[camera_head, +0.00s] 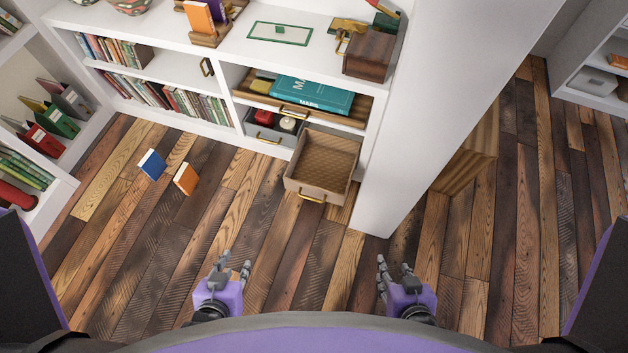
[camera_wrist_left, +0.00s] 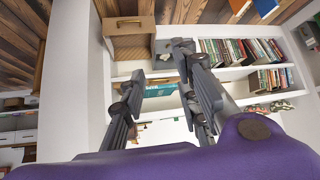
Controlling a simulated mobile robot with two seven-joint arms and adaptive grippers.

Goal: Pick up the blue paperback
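The blue paperback (camera_head: 152,165) stands on the plank floor at the left in the head view, just left of an orange book (camera_head: 186,179) and a small gap apart from it. The blue book also shows at the top right of the left wrist view (camera_wrist_left: 265,8). My left gripper (camera_head: 231,264) is open and empty, near the front of my base, well short of the book. My right gripper (camera_head: 395,265) is open and empty, farther right. The left wrist view shows the left gripper's spread fingers (camera_wrist_left: 160,65) with nothing between them.
A white shelf unit (camera_head: 190,70) with rows of books stands behind the paperback. An open brown drawer (camera_head: 322,165) juts out at the middle. A white pillar (camera_head: 440,110) rises right of it. Binders fill a shelf (camera_head: 75,165) at far left. Floor between my grippers and the paperback is clear.

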